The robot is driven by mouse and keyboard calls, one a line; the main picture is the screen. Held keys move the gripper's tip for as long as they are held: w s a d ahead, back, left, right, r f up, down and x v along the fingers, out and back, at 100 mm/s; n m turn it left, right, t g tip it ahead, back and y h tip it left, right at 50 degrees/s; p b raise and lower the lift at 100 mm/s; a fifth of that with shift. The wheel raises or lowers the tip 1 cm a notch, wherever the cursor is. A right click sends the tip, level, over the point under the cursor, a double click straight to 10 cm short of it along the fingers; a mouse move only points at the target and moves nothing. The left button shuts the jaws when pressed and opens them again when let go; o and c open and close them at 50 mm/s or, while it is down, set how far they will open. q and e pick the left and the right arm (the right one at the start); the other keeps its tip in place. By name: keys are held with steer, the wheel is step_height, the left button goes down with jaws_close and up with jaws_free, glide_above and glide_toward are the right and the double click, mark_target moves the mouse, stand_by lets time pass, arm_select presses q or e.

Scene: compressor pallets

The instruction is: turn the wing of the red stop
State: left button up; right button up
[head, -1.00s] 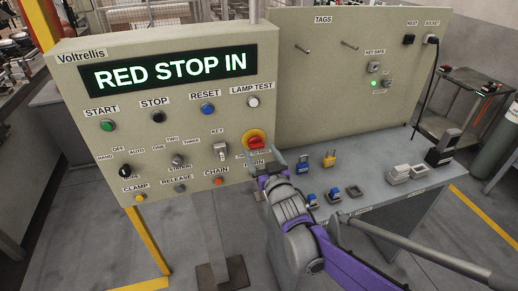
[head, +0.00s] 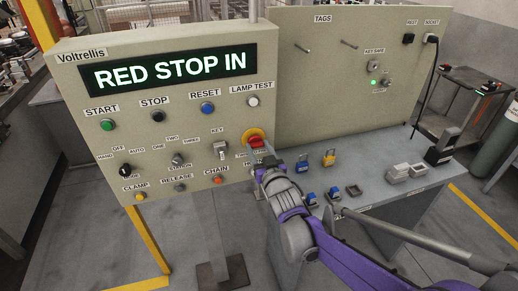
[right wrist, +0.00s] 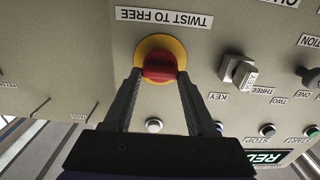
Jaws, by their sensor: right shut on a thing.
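The red stop (head: 256,143) sits on a yellow ring at the lower right of the control panel, partly hidden by my right gripper (head: 262,150). In the right wrist view its red wing (right wrist: 159,68) lies roughly level across the picture, in front of the yellow ring (right wrist: 158,43). My right gripper (right wrist: 160,76) has one finger at each end of the wing and is shut on it. A label by the stop reads "TWIST TO FREE" (right wrist: 164,17). The panel display (head: 170,73) reads "RED STOP IN". My left gripper is not in view.
The key switch (head: 220,150) and the orange chain button (head: 216,180) are close left of the stop. A grey bench (head: 385,170) on the right carries blue and yellow padlocks (head: 329,158) and grey blocks. A tag board (head: 345,90) stands behind it.

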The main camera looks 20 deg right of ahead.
steer(key=m+b, duration=0.1)
steer(key=m, duration=0.2)
steer(key=shift+d+f+b, duration=0.1)
steer(key=shift+b, duration=0.2)
steer(key=shift+m+b, duration=0.6)
steer(key=shift+m, duration=1.4)
steer(key=o, duration=1.4)
steer(key=shift+s, duration=0.1)
steer(key=s, duration=1)
steer(key=shift+s+d, duration=0.25)
steer(key=shift+s, duration=0.1)
